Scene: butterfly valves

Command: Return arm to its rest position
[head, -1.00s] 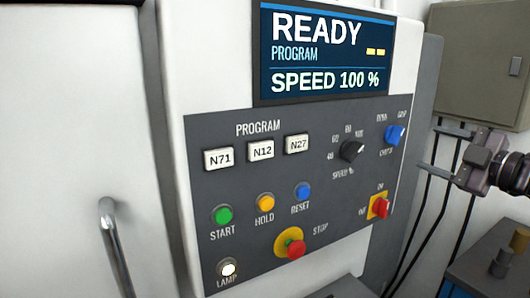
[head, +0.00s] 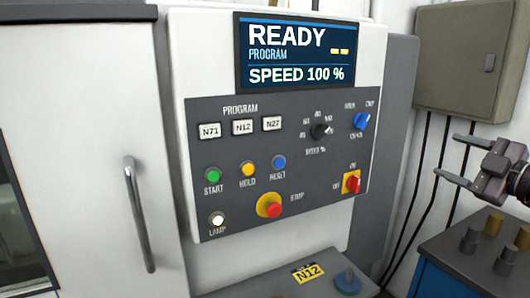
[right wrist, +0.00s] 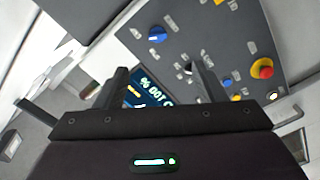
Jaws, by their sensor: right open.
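My right gripper (head: 444,156) is at the right of the head view, with its two fingers apart and nothing between them. It is in the air to the right of the control panel (head: 335,190), clear of the blue selector knob (head: 361,121). In the right wrist view, the fingers of my right gripper (right wrist: 160,88) are spread, with the panel beyond them. The blue knob also shows there (right wrist: 157,34). The screen (head: 297,52) reads READY and SPEED 100 %. The white lamp (head: 217,219) looks lit. My left gripper is not in view.
A grey wall box (head: 455,60) and dark cables are behind my right gripper. A bench (head: 440,262) with several cylindrical pieces stands below it. A door handle (head: 138,215) sticks out at the left. A yellow N12 tag (head: 308,273) lies below the panel.

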